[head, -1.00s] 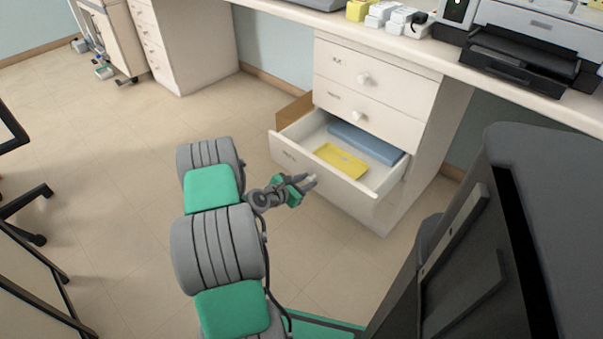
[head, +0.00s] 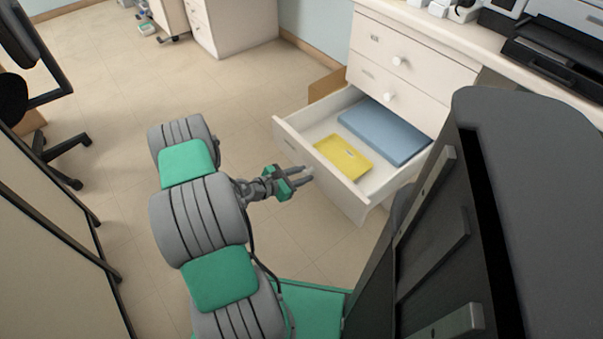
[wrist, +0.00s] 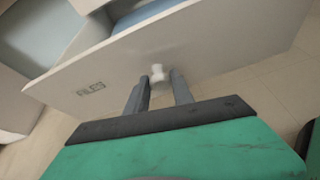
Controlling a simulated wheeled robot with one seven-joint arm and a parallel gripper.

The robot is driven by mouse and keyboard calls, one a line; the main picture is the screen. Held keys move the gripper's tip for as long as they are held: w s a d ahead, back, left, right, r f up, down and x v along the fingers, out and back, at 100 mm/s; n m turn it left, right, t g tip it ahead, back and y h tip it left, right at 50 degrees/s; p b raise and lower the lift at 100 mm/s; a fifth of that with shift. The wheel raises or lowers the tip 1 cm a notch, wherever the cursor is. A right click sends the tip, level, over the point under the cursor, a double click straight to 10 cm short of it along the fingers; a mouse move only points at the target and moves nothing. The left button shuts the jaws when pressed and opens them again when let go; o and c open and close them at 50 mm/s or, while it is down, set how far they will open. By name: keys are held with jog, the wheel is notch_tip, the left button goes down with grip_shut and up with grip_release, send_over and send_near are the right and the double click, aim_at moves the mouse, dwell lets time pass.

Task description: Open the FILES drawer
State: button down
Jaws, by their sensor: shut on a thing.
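The FILES drawer (head: 293,152) is the third drawer down in the white cabinet and stands well open. A yellow folder (head: 343,156) and a blue folder (head: 385,133) lie inside it. In the wrist view the drawer front (wrist: 205,50) carries the label FILES (wrist: 91,89) and a white round knob (wrist: 158,74). My gripper (head: 305,173) is at the drawer front, with its fingers on either side of the knob and shut on it. It also shows in the wrist view (wrist: 160,88). In the head view the knob is mostly hidden by the fingers.
Two shut drawers with white knobs (head: 400,60) are above the open one. A black and grey printer (head: 550,50) stands on the counter. A dark office chair (head: 30,100) is at the left. The tiled floor (head: 120,100) in front of the drawer is clear.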

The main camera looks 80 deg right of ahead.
jog(key=shift+s+a, duration=0.1)
jog(key=shift+s, duration=0.05)
jog(key=c, duration=1.1)
grip_release()
jog(key=p+v, duration=0.1)
jog(key=v, duration=0.6)
jog(key=shift+w+a+p, duration=0.25)
jog(key=shift+w+p, duration=0.05)
jog(key=shift+p, duration=0.1)
jog(key=shift+r, duration=0.15)
